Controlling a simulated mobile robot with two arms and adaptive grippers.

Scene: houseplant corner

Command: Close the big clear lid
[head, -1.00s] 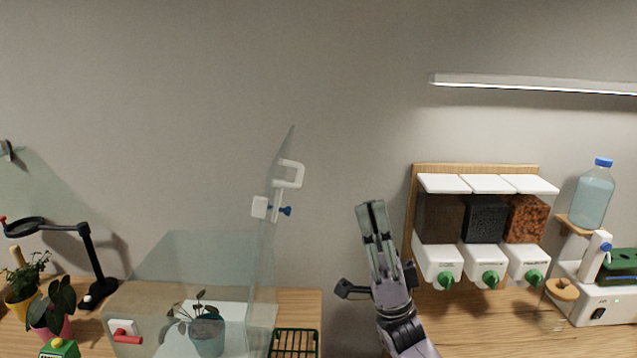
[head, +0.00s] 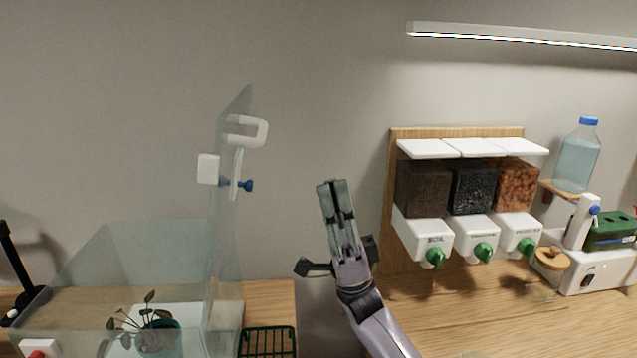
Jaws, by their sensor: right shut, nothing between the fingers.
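The big clear lid (head: 232,120) stands upright, open, on the right side of a clear box (head: 75,290) at the lower left. A white handle (head: 262,132) sits on the lid's right face, near its top. A white block and a blue knob (head: 246,185) are below the handle. My right gripper (head: 333,184) points up, to the right of the lid and apart from it. Its fingers are shut and empty. My left gripper is not in view.
A potted plant (head: 158,338) stands inside the box. A green rack (head: 267,342) lies to the box's right. Dispensers (head: 424,235) with green knobs hang on a wooden board to the right. A water bottle (head: 577,155) stands at the far right. The wall between lid and dispensers is clear.

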